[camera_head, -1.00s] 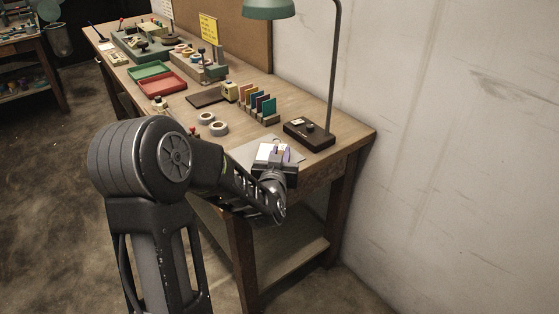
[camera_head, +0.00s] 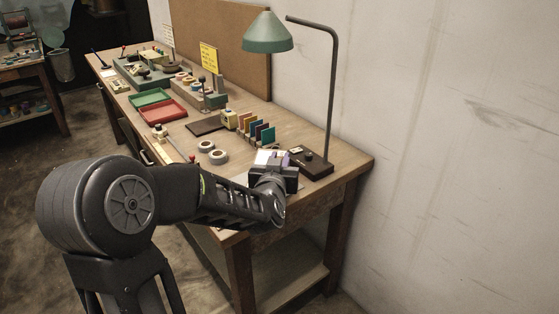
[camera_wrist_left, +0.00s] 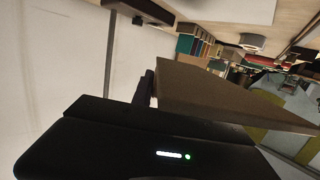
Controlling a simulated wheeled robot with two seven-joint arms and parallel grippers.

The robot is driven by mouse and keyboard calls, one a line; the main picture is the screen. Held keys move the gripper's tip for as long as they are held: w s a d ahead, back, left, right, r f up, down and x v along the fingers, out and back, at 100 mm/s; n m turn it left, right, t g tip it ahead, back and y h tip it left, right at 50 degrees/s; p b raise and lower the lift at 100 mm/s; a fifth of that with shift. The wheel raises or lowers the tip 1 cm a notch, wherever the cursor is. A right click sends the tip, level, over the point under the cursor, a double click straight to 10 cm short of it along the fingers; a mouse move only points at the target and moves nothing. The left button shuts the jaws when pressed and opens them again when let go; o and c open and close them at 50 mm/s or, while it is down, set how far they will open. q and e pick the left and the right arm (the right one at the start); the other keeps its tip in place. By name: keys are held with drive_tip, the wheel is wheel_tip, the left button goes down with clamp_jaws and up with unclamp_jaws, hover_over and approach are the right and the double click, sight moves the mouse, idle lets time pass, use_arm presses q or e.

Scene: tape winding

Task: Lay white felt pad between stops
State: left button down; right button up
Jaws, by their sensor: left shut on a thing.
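My left gripper (camera_head: 272,168) is above the near right end of the workbench, beside the lamp base. It is shut on a flat pad, whose pale face (camera_head: 263,157) shows just beyond the jaws in the head view. In the left wrist view the held pad (camera_wrist_left: 215,95) is a thick slab, looking tan-grey in shade and standing out from the dark gripper body. It appears clear of the bench. The fingertips are mostly hidden. I cannot pick out the stops with certainty. My right gripper is in neither view.
The green lamp (camera_head: 268,35) stands on a dark base (camera_head: 311,164) close to the gripper. Tape rolls (camera_head: 218,157), a rack of coloured cards (camera_head: 256,132), a dark board (camera_head: 205,125) and a red tray (camera_head: 165,110) lie farther along. The wall (camera_head: 450,150) is at the right.

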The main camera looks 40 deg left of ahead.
use_arm(q)
drive_tip(key=shift+r, duration=0.15)
drive_tip(key=w+d+f+m+t+h, duration=0.1)
drive_tip(key=d+f, duration=0.5)
drive_tip(key=d, duration=0.6)
drive_tip(key=w+d+f+m+t+h, duration=0.1)
drive_tip(key=d+f+m+h, duration=0.3)
drive_tip(key=d, duration=0.8)
wheel_tip(320, 180, down, 2)
drive_tip(key=h, duration=0.2)
drive_tip(key=shift+w+f+m+h, duration=0.2)
drive_tip(key=shift+w+m+h, duration=0.1)
drive_tip(key=shift+w, duration=0.1)
